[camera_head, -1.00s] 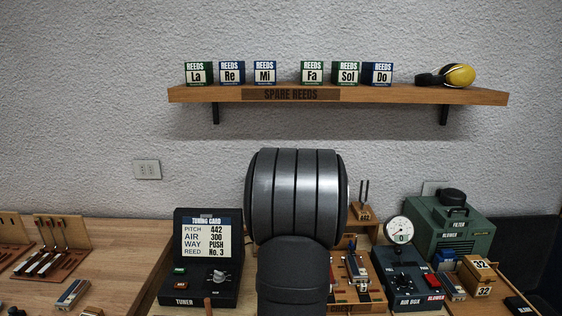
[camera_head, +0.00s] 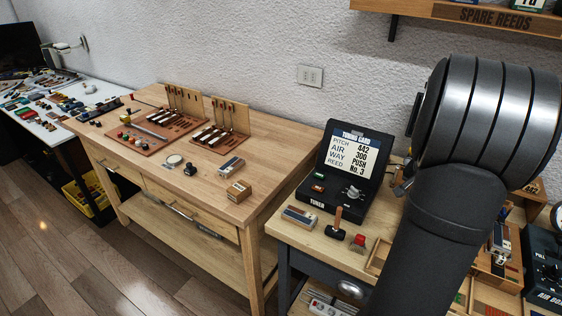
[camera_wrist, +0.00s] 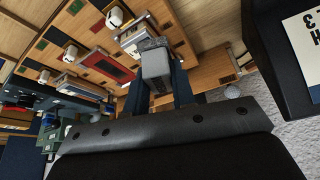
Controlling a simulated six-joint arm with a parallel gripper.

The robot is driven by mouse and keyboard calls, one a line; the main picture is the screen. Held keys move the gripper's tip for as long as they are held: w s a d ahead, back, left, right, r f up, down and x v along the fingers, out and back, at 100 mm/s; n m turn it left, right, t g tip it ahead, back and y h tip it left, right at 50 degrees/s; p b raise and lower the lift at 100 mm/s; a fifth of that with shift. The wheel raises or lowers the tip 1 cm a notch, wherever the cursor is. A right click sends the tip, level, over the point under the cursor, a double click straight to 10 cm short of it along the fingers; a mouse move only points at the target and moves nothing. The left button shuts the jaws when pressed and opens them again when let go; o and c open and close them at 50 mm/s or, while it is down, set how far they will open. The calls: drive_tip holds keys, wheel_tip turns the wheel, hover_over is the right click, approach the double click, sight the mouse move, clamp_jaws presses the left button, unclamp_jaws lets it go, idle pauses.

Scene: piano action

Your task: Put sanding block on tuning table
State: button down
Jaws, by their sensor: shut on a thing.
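My gripper (camera_wrist: 158,85) shows in the wrist view, its two dark fingers shut on a small grey block (camera_wrist: 154,62). The block looks like the sanding block, but its label does not show. It is held clear above a wooden bench top with coloured inlays. In the head view my arm fills the right side and mostly hides the gripper. The wooden table at left (camera_head: 283,178) and the bench with the tuner (camera_head: 345,258) both show; I cannot tell from markings which is the tuning table.

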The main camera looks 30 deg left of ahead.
drive_tip(key=r, duration=0.6)
drive_tip(key=shift+w+a, duration=0.2)
drive_tip(key=shift+a, duration=0.2)
drive_tip(key=w+a+n+y, duration=0.2)
drive_tip(key=w+a+n, duration=0.15)
drive_tip(key=a, duration=0.55)
drive_tip(key=w+a+n+y, duration=0.1)
drive_tip(key=w+a+n, duration=0.2)
drive_tip(key=a+n, duration=0.35)
drive_tip(key=a+n+g+y, duration=0.35)
drive_tip(key=a+n, duration=0.55)
drive_tip(key=a, duration=1.6)
drive_tip(key=shift+h, duration=0.35)
drive_tip(key=shift+s+a+f, duration=0.1)
drive_tip(key=shift+s+f, duration=0.1)
drive_tip(key=shift+f, duration=1.1)
drive_tip(key=shift+s+a+f, duration=0.1)
drive_tip(key=shift+s+f, duration=0.1)
drive_tip(key=shift+f, duration=1.05)
